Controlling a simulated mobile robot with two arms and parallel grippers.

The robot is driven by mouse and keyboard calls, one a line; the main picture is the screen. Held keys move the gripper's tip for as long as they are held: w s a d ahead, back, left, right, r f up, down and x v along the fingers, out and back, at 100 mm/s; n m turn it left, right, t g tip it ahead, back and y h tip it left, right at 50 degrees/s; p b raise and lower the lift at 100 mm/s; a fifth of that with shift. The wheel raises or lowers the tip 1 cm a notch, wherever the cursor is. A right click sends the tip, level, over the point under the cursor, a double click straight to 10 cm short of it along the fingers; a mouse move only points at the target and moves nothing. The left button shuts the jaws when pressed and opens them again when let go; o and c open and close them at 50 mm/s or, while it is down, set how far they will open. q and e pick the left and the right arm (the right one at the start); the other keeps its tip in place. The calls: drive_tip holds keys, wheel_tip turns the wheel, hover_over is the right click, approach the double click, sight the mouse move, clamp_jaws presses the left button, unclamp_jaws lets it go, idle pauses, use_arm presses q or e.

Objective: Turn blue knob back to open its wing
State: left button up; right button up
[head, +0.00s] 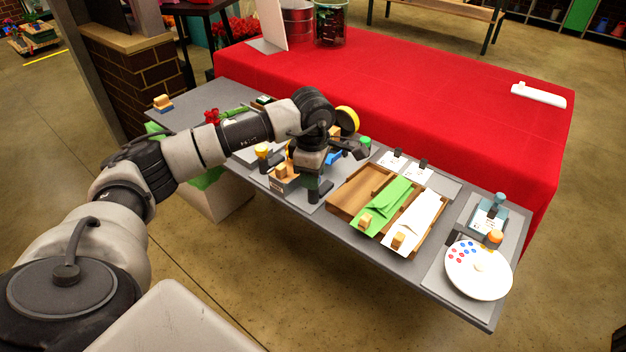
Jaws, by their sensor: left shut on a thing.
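My left gripper (319,190) reaches down over the middle of the grey table, at a small wooden-and-grey fixture. It is shut, and its dark body hides most of what is between the fingers. A blue part (334,157), which I take for the blue knob or its wing, shows just behind the gripper; its exact shape and turn cannot be told. A yellow-topped knob (262,151) stands to the left of the gripper and a green-topped one (365,142) to the right. My right gripper is out of view.
A wooden tray (343,207) with green and white folded cloths lies right of the gripper. A red-covered table (430,95) runs behind.

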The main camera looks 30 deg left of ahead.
use_arm(q)
drive_tip(key=shift+m+b, duration=0.6)
drive_tip(key=shift+m, duration=0.6)
drive_tip(key=o, duration=0.9)
drive_tip(key=r, duration=0.5)
drive_tip(key=r+b, duration=0.1)
drive_tip(key=r, duration=0.5)
drive_tip(key=shift+s, duration=0.2)
drive_tip(key=shift+f, duration=0.1)
